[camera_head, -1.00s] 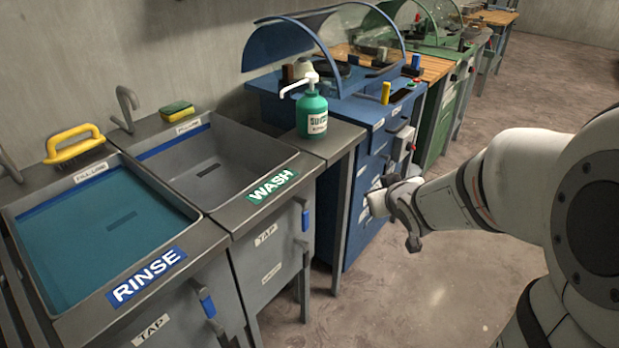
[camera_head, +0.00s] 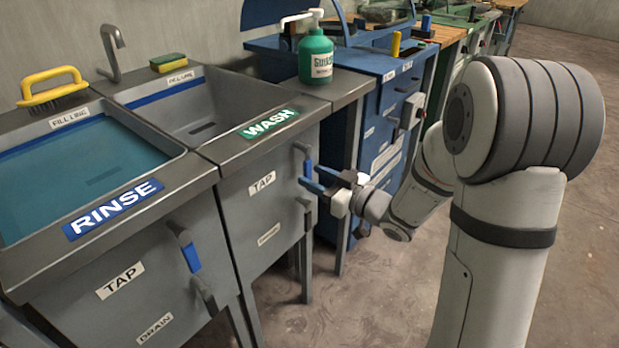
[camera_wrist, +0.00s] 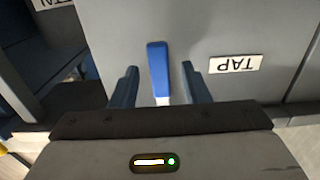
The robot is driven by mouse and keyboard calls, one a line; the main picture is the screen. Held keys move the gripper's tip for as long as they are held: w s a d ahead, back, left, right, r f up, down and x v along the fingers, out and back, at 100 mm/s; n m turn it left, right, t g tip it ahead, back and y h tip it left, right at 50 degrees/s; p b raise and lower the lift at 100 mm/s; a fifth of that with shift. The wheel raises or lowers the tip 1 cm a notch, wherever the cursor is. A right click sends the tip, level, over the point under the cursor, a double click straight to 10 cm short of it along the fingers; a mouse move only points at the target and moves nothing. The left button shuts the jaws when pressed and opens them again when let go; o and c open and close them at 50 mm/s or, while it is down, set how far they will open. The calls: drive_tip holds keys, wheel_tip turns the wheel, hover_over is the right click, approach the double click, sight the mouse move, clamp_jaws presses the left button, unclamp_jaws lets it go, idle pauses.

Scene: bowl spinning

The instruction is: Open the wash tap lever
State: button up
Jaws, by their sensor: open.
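The wash tap lever (camera_head: 307,170) is a blue-handled lever at the right side of the wash sink's front panel, beside the TAP label (camera_head: 262,183). It hangs upright. My gripper (camera_head: 312,178) is open close to it, with its blue-grey fingers pointing at the panel. In the wrist view, the blue lever (camera_wrist: 158,70) stands between the two open fingers (camera_wrist: 158,85), apart from both. The wash basin (camera_head: 195,105) looks empty in the part that shows.
The rinse sink (camera_head: 80,165) to the left holds blue water and has its own blue lever (camera_head: 191,257). Below the wash tap lever is a drain lever (camera_head: 307,212). A green soap bottle (camera_head: 316,57) stands on the counter right of the wash basin. The floor at right is clear.

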drive_tip(key=shift+x, duration=1.45)
drive_tip(key=shift+c, duration=0.4)
clamp_jaws()
